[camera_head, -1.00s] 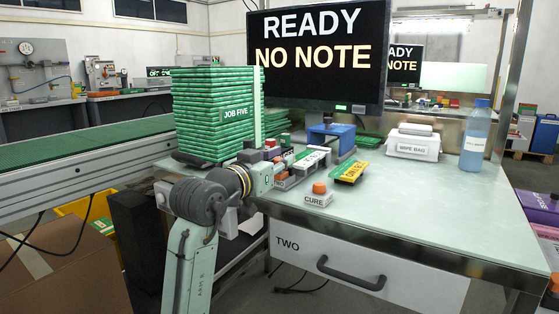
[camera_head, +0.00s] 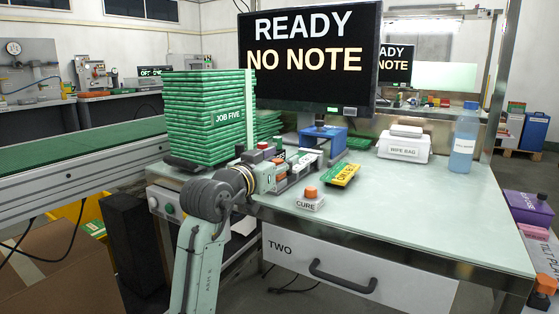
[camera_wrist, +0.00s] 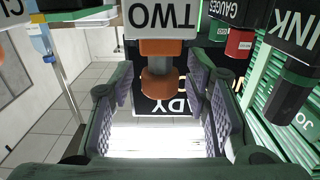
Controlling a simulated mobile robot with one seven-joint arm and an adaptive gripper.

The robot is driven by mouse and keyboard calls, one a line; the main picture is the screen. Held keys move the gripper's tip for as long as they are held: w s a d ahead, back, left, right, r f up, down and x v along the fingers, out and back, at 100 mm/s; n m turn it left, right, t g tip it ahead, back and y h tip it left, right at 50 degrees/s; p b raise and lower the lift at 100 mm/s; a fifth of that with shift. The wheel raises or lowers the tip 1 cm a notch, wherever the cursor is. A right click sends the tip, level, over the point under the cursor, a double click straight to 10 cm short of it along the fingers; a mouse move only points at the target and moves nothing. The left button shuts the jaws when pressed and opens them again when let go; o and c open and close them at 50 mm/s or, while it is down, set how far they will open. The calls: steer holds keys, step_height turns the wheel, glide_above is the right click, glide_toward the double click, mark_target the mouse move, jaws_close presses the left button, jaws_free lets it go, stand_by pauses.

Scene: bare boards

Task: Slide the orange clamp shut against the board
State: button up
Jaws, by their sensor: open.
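In the wrist view an orange-brown knob (camera_wrist: 157,84), which looks like the clamp's handle, hangs from a block labelled TWO (camera_wrist: 160,20). My gripper (camera_wrist: 158,95) is open, with one padded finger on each side of the knob. Gaps show between the knob and the pads. In the head view my gripper (camera_head: 266,177) is at the near end of a narrow fixture on the bench. A green board with a white label (camera_head: 306,158) lies along the fixture. The clamp is largely hidden there by my gripper, and its contact with the board cannot be told.
An orange-topped CURE button (camera_head: 310,198) and a yellow-labelled board (camera_head: 342,175) lie right of the fixture. The JOB FIVE stack (camera_head: 208,115) stands left. A blue stand (camera_head: 322,142) is behind. A red GAUGES block (camera_wrist: 239,43) is close by.

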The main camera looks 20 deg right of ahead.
steer(key=v, duration=1.2)
